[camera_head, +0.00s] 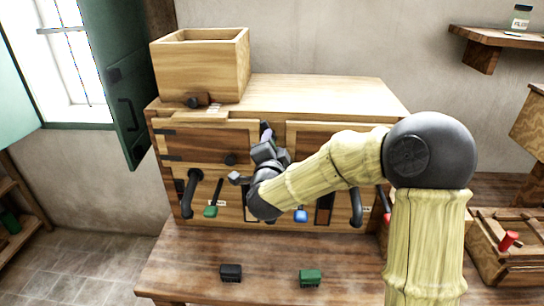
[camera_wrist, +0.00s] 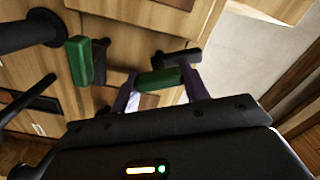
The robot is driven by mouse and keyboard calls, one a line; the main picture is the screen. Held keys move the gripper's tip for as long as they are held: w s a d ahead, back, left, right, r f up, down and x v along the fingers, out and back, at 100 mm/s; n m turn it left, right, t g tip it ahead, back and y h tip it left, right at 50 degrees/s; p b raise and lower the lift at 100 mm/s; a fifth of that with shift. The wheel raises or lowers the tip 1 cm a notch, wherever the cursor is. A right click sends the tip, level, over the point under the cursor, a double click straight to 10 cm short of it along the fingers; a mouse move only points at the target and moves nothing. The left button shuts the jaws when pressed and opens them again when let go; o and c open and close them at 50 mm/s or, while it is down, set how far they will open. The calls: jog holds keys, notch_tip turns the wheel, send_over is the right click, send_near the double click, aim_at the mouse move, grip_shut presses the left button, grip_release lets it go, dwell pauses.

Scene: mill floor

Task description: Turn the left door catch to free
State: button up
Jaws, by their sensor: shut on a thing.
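The left door (camera_head: 210,142) is a wooden panel in the front of the wooden cabinet, with dark hinges at its left edge and a dark round knob. My gripper (camera_head: 266,140) is at its right edge, and my wrist hides most of the catch there in the head view. In the wrist view, my gripper (camera_wrist: 160,92) is shut on a green grip with a dark bar beside it, which I take for the left door catch (camera_wrist: 160,79). The exact angle of the catch is hard to tell.
An open wooden box (camera_head: 200,70) stands on the cabinet. Below the doors are black handles (camera_head: 190,192), a green-tipped lever (camera_head: 210,211) and a blue-tipped one (camera_head: 300,215). A black block (camera_head: 231,273) and a green block (camera_head: 310,278) lie on the table.

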jog(key=shift+m+b, duration=0.7)
jog(key=shift+m, duration=0.1)
jog(key=o, duration=1)
jog(key=shift+w, duration=0.1)
jog(key=s+b, duration=0.1)
jog(key=s, duration=0.4)
jog(key=s+b, duration=0.1)
jog(key=s, duration=1.1)
jog(key=shift+s+a+b, duration=0.15)
jog(key=shift+a+b, duration=0.1)
jog(key=shift+b, duration=0.15)
jog(key=shift+s+a, duration=0.1)
